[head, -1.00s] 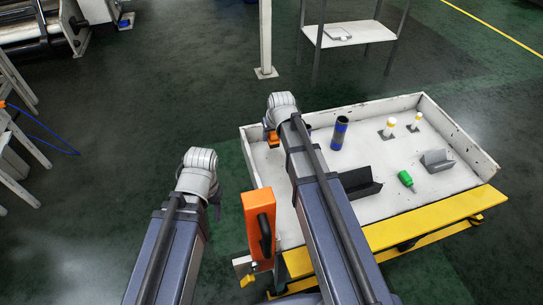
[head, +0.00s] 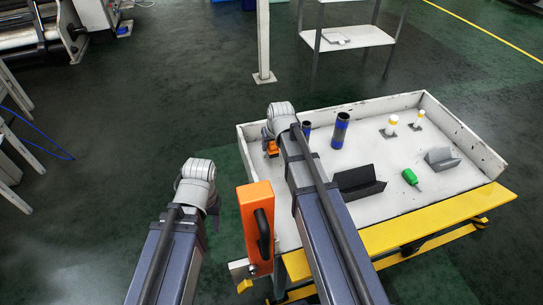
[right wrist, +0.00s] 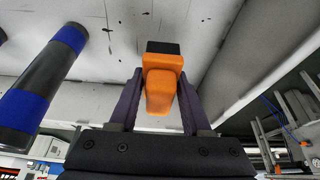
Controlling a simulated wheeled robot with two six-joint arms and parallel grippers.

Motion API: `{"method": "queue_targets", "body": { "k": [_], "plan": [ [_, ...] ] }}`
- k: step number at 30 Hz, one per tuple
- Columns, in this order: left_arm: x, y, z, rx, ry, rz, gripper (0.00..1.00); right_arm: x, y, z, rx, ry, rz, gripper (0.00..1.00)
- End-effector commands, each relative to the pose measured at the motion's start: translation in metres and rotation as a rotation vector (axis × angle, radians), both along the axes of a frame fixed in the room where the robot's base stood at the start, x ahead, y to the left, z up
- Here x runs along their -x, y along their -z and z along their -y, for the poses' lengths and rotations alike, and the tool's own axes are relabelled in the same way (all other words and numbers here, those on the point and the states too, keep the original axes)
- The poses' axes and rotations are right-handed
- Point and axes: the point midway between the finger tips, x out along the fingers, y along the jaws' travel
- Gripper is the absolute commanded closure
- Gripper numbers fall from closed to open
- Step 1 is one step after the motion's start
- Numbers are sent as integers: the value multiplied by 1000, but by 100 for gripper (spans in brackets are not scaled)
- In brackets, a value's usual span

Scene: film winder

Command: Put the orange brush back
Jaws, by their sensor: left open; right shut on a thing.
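The orange brush (head: 271,149) shows in the head view at the far left corner of the white tray-topped cart (head: 300,232). In the right wrist view the brush (right wrist: 162,85) has an orange handle and a black end. My right gripper (right wrist: 160,92) is shut on its handle, one finger on each side. The right arm partly covers the gripper in the head view; I cannot tell whether the brush touches the tray. My left gripper (head: 213,207) is open and empty, left of the cart over the floor.
A black-and-blue cylinder (head: 340,131) stands near the brush, with another partly hidden beside my right arm. An orange box (head: 256,220) is at the cart's left front.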

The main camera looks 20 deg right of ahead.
Motion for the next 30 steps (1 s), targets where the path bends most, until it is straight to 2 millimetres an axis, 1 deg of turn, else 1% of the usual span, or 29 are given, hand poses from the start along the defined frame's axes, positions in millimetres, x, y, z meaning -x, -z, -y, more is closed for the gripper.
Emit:
{"method": "queue_targets", "body": {
  "k": [2,9,11,19,24,25,30],
  "plan": [
    [0,4,0,0,0,0,50,0,4,0,0,0,0,96],
    [0,34,0,0,0,0,50,0,34,0,0,0,0,96],
    [0,38,0,0,0,0,50,0,38,0,0,0,0,96],
    [0,36,0,0,0,0,50,0,36,0,0,0,0,96],
    [0,41,0,0,0,0,50,0,41,0,0,0,0,96],
    [0,39,0,0,0,0,50,0,39,0,0,0,0,49],
    [0,39,0,0,0,0,50,0,39,0,0,0,0,30]
  ]
}}
